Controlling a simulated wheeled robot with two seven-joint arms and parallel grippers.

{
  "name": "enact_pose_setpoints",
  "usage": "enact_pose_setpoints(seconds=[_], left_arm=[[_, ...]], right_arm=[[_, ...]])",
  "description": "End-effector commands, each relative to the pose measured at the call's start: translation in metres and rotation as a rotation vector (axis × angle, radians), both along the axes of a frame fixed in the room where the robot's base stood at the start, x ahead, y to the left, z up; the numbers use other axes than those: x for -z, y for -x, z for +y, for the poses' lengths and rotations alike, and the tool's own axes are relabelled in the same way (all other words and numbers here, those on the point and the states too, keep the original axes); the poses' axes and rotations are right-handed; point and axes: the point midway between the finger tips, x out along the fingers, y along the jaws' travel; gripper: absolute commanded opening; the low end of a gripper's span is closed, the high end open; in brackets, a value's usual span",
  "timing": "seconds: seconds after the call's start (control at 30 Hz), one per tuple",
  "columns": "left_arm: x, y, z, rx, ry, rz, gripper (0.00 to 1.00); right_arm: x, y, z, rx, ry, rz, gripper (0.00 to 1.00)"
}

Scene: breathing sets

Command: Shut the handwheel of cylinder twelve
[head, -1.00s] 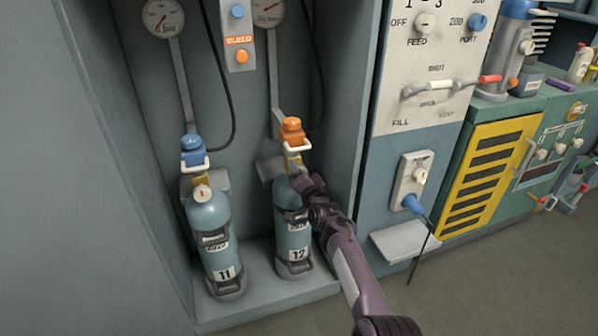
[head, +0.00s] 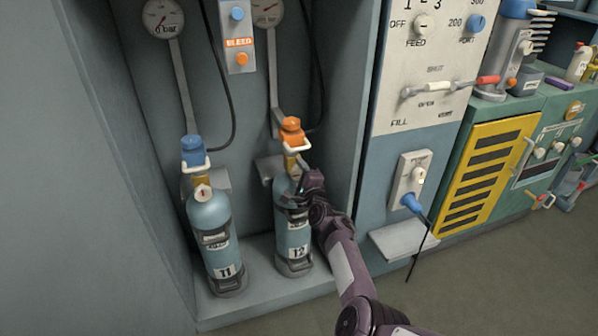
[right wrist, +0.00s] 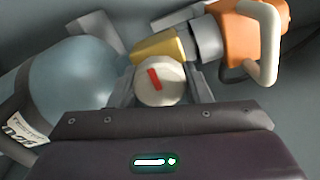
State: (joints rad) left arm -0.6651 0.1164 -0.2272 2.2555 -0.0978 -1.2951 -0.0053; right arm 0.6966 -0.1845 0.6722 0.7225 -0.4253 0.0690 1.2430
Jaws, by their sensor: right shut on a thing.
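Cylinder twelve (head: 292,232) is a blue bottle with a "12" label, standing upright at the right of the alcove. It also fills the left of the right wrist view (right wrist: 75,80). Its handwheel (right wrist: 158,82) is a pale round knob with a red mark, on the yellow valve (right wrist: 160,47). An orange connector (right wrist: 235,35) with a white yoke sits above the valve. My right gripper (right wrist: 160,90) is shut on the handwheel, one finger on each side. In the head view my right gripper (head: 304,186) hides the handwheel. My left gripper is not in view.
Cylinder eleven (head: 212,240) stands to the left, with its own pale handwheel (head: 202,193) and a blue connector (head: 194,152). Gauges (head: 164,18) hang above on posts. The alcove's right wall and the control panel (head: 415,80) stand close to my right arm.

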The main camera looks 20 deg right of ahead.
Motion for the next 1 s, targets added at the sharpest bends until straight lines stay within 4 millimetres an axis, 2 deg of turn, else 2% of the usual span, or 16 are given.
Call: enact_pose_setpoints(seconds=[1.0], left_arm=[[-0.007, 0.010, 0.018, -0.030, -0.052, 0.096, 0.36]], right_arm=[[0.003, 0.001, 0.004, -0.002, -0.970, 0.037, 0.21]])
